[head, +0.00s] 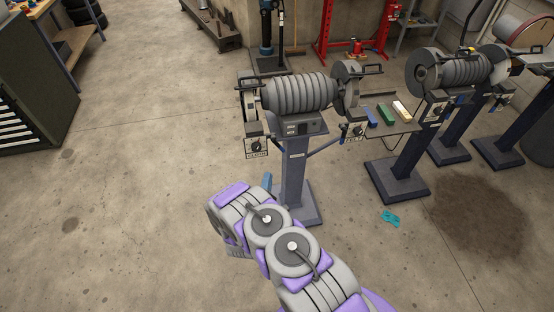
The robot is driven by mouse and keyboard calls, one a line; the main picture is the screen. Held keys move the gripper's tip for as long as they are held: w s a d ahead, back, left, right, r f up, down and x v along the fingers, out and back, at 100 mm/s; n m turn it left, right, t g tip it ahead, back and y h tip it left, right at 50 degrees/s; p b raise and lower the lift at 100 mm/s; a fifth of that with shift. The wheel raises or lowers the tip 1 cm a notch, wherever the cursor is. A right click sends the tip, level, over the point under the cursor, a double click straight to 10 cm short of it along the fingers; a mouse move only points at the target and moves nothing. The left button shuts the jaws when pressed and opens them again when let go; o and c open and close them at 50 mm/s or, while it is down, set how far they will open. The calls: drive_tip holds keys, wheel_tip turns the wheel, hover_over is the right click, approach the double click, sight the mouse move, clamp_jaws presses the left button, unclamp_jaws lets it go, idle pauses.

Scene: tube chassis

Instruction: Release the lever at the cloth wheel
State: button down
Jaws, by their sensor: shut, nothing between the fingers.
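A grey bench machine (299,93) stands on a blue-grey pedestal (294,175), with a wheel at each end, left (250,98) and right (346,85). A labelled box with a black knob hangs below its left end (257,146) and another below its right end (353,131). A second similar machine (464,71) stands to the right with a large grey wheel (422,72) at its left end. The labels are too small to read. I cannot tell which wheel is cloth or make out its lever. My grey and purple arm reaches toward the first pedestal; my gripper is out of sight.
A shelf (397,128) between the machines carries blue, green and pale bars. A teal item (391,218) lies on the floor, near a dark stain (478,215). A drawer cabinet (30,95) stands at the left. The floor left of the first pedestal is clear.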

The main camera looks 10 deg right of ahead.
sight(278, 145)
drive_tip(key=w+d+r+b, duration=0.2)
drive_tip(key=w+d+r, duration=0.1)
drive_tip(key=w+d, duration=0.2)
drive_tip(key=shift+w, duration=1.15)
drive_tip(key=shift+d, duration=0.1)
drive_tip(key=shift+w, duration=0.1)
drive_tip(key=shift+b, duration=0.3)
